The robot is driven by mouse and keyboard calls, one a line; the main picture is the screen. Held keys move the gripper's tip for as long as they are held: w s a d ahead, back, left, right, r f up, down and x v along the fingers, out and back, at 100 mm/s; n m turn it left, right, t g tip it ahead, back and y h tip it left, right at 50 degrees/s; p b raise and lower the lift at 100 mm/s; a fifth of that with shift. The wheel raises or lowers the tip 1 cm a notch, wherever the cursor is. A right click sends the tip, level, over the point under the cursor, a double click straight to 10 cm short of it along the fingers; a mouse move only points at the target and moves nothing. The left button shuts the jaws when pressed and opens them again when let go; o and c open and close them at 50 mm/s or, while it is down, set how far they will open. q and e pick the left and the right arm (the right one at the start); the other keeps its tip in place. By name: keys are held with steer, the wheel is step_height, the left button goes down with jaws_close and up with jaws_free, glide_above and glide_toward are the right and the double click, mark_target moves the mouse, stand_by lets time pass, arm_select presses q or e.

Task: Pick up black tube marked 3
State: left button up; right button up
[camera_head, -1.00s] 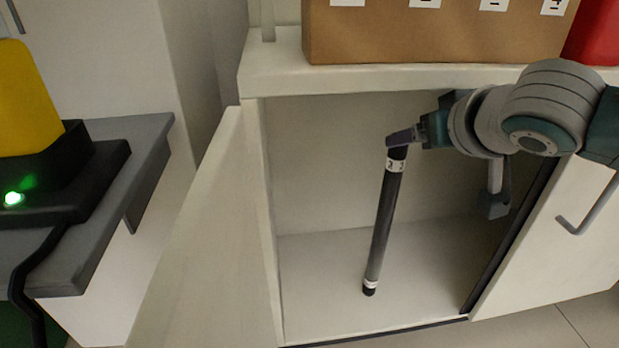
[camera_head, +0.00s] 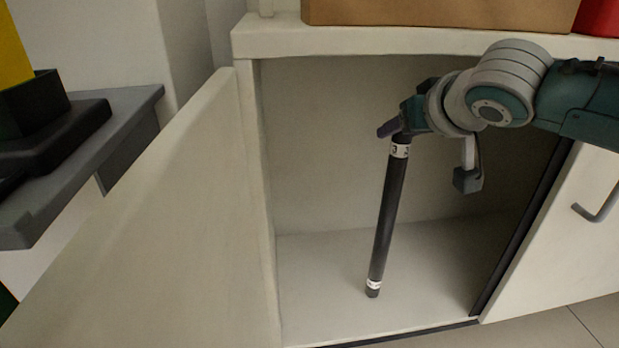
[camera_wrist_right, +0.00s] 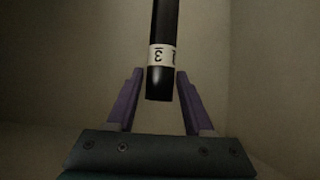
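The black tube marked 3 (camera_head: 388,215) stands almost upright, leaning a little, inside the open cabinet, with white bands near its top and bottom. Its lower end appears to rest on the cabinet floor. My right gripper (camera_head: 390,130) is at the tube's top end. In the right wrist view, the tube (camera_wrist_right: 160,85) shows its band marked 3, and its end lies between the two purple fingers of the right gripper (camera_wrist_right: 159,75). A narrow gap shows on each side, so the fingers are open. My left gripper is not in view.
The cabinet floor (camera_head: 310,285) is clear around the tube. The left door (camera_head: 150,215) stands open, and a right door with a handle (camera_head: 598,205) is beside the opening. A cardboard box (camera_head: 440,12) sits on the cabinet top. A grey bench (camera_head: 130,110) is at left.

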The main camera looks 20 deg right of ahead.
jaws_close()
stand_by(0.4)
steer(key=shift+r, duration=0.1)
